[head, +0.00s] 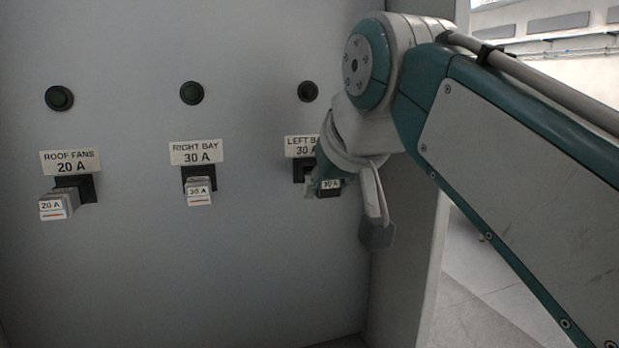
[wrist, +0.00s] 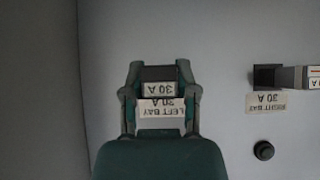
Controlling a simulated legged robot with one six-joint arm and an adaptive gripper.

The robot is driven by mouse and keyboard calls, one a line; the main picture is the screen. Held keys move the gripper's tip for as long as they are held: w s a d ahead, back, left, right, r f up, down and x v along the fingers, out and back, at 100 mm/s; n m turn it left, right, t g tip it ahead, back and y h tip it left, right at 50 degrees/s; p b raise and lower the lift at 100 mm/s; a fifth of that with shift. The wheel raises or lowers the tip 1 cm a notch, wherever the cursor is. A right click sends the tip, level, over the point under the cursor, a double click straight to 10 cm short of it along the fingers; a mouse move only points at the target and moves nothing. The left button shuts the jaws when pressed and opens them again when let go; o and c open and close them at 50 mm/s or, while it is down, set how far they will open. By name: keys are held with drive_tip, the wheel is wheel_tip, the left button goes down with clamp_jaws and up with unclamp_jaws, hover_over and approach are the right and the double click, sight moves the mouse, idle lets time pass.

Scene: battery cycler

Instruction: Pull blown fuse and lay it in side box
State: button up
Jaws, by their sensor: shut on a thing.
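The left bay fuse (head: 330,185), a small block with a 30 A label, stands out in front of its dark socket (head: 301,172) under the LEFT BAY label (head: 300,146). My gripper (head: 322,184) is shut on it, with a finger on each side. In the wrist view the fuse (wrist: 160,89) sits between the two fingertips (wrist: 160,84), and the label shows upside down behind it. Whether the fuse is still seated in its socket I cannot tell. No side box is in view.
The right bay fuse (head: 199,191) and roof fans fuse (head: 57,206) stand in their sockets to the left. Dark round lamps (head: 192,92) sit above the labels. The cabinet's right side wall (head: 408,255) is close to my wrist. The panel below the fuses is bare.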

sight(339, 195)
drive_tip(key=shift+s+d, duration=0.3)
drive_tip(key=shift+s, duration=0.65)
drive_tip(key=shift+s+d, duration=0.25)
drive_tip(key=shift+s, duration=0.65)
